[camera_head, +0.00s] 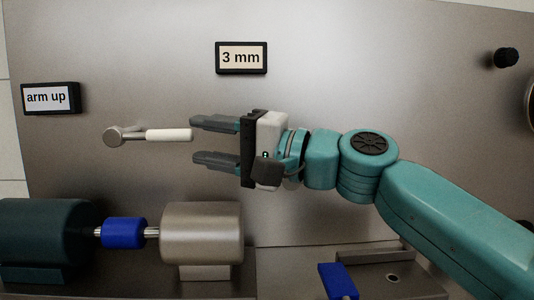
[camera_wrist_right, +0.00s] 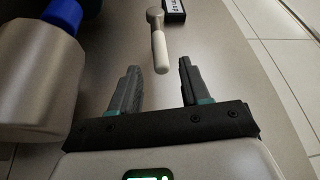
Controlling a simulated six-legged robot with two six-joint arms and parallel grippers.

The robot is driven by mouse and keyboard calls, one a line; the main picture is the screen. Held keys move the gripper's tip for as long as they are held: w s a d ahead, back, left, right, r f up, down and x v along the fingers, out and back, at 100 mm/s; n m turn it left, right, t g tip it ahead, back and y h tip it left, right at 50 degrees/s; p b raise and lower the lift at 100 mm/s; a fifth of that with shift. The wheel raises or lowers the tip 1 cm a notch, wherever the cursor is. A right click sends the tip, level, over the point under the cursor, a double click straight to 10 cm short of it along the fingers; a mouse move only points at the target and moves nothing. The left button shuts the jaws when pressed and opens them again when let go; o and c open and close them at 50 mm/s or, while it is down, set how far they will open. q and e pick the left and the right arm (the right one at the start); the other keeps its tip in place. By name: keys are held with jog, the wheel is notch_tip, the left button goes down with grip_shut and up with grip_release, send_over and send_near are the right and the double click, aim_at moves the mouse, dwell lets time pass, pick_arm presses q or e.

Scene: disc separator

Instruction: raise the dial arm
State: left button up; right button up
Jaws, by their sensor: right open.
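The dial arm (camera_head: 160,135) is a metal hub with a white handle, and it lies about level, pointing right from its hub. It also shows in the right wrist view (camera_wrist_right: 160,52), beyond the fingertips. My right gripper (camera_head: 196,141) is open and empty in the head view. Its fingers point left, and their tips are close to the handle's free end, one above and one below that line. In the right wrist view my right gripper (camera_wrist_right: 158,74) has the handle's end between and just past its tips. My left gripper is not in view.
A sign reading "arm up" (camera_head: 50,98) is at the left and a "3 mm" sign (camera_head: 241,58) is above. Below are a dark motor (camera_head: 45,232), a blue coupling (camera_head: 124,233) and a metal cylinder (camera_head: 202,232). A black knob (camera_head: 506,57) is at the upper right.

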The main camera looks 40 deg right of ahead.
jog(key=v, duration=0.9)
jog(key=shift+b, duration=0.3)
jog(key=shift+s, duration=0.1)
